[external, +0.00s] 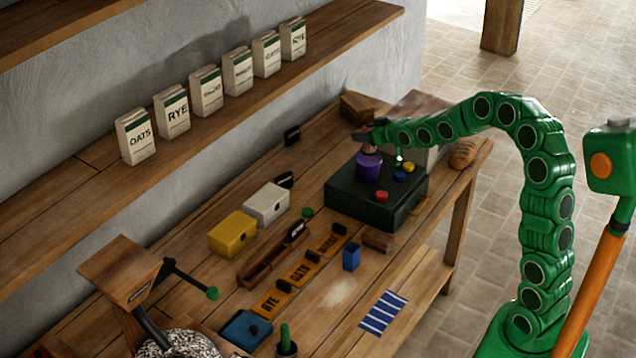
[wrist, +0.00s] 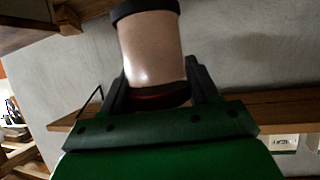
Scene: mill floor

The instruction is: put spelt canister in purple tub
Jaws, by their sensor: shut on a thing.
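My gripper (external: 367,138) is shut on a canister (wrist: 152,50). In the wrist view it is pinkish-tan with a dark band at its far end and dark red at the near end, between the two dark fingers. No label shows on it, so I cannot read whether it says spelt. In the external view the canister (external: 369,149) is small and partly hidden by the gripper. It is right over the mouth of the purple tub (external: 369,168), which stands on a dark green box. I cannot tell whether the canister's lower end is inside the tub or just above it.
The dark green box (external: 345,199) also carries red, blue and yellow round pieces. A yellow box (external: 232,235) and a white box (external: 266,204) stand left on the bench. Labelled bags (external: 172,112) line the wall shelf. A bread loaf (external: 463,153) lies at the bench's right end.

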